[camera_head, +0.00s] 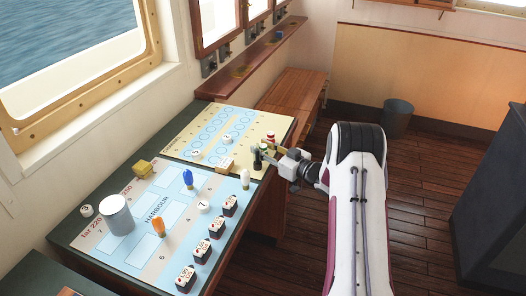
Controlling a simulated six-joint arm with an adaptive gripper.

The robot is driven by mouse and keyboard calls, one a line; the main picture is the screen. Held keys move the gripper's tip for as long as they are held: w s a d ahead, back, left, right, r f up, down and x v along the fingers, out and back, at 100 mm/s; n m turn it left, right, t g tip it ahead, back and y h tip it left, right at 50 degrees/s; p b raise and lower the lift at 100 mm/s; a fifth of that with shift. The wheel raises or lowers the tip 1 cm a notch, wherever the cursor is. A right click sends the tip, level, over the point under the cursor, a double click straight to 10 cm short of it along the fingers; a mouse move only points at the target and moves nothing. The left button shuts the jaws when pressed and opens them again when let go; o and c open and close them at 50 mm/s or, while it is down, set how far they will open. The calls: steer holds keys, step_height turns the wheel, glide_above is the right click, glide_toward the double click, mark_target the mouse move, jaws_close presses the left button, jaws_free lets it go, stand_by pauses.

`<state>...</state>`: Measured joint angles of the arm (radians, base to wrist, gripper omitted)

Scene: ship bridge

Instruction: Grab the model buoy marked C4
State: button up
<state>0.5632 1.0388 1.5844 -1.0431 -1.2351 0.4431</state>
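My gripper (273,157) is at the right edge of the chart table, low over the cream chart (184,142). A small dark, upright piece (257,160) stands at its fingertips; I cannot tell whether they touch it. A small red and white piece (270,138) is just behind the gripper. The finger gap is too small to see, so I cannot tell if it is open or shut. Other upright pieces are blue (187,178), orange (159,228) and white (245,179). I cannot read C4 on any piece.
Several dark blocks with white labels (216,225) line the right side of the harbour chart (143,238). A grey cylinder (116,215), yellow block (143,168), and numbered white discs (204,207) also stand there. A bin (397,118) is on the floor.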

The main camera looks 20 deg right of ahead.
mark_target(263, 146)
steer(key=c, duration=0.6)
steer(key=shift+r, duration=0.1)
steer(key=shift+r, duration=4.9)
